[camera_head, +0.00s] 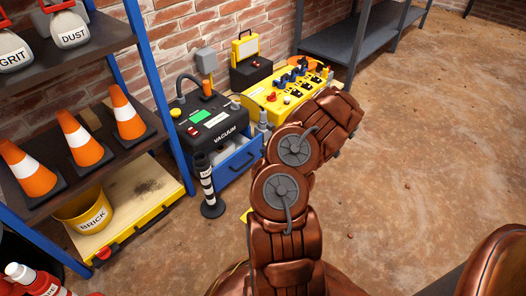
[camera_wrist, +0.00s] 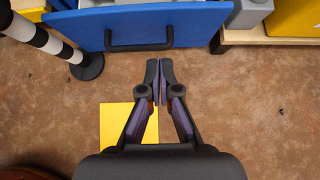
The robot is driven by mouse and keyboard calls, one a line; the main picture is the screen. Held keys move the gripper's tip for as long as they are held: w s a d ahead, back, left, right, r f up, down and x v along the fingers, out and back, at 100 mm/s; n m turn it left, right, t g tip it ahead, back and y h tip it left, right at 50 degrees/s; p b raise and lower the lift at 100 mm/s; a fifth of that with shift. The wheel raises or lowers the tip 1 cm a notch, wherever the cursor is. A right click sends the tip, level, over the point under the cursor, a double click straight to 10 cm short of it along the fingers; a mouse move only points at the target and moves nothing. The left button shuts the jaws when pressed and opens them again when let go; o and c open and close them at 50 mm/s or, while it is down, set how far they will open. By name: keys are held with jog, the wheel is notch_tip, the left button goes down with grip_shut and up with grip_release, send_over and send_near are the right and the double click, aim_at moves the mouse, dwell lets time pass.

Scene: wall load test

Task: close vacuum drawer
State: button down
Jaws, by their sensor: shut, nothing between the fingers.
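The vacuum unit (camera_head: 217,118) is a dark box with a green screen, standing by the brick wall. Its blue drawer (camera_head: 241,160) is pulled out, and part of the pale inside shows in the head view. In the wrist view the blue drawer front (camera_wrist: 190,22) spans the top, with a dark bar handle (camera_wrist: 138,47) on it. My gripper (camera_wrist: 160,68) is shut and empty. In the head view my arm hides the gripper.
A black-and-white striped post (camera_head: 208,187) stands left of the drawer; its base (camera_wrist: 87,65) shows in the wrist view. A yellow panel (camera_head: 285,95) stands right of the vacuum. A yellow square (camera_wrist: 114,122) lies on the floor. A cone shelf (camera_head: 92,130) is left. Floor at right is clear.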

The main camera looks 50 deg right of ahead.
aim_at(245, 148)
jog(key=shift+w+r+b+x, duration=0.35)
jog(key=shift+b+x, duration=0.4)
jog(key=shift+x, duration=1)
jog(key=shift+w+r+b+x, duration=0.3)
jog(key=shift+b+x, duration=0.45)
jog(key=shift+x, duration=1)
jog(key=shift+w+r+b+x, duration=0.3)
jog(key=shift+b+x, duration=0.45)
jog(key=shift+x, duration=1)
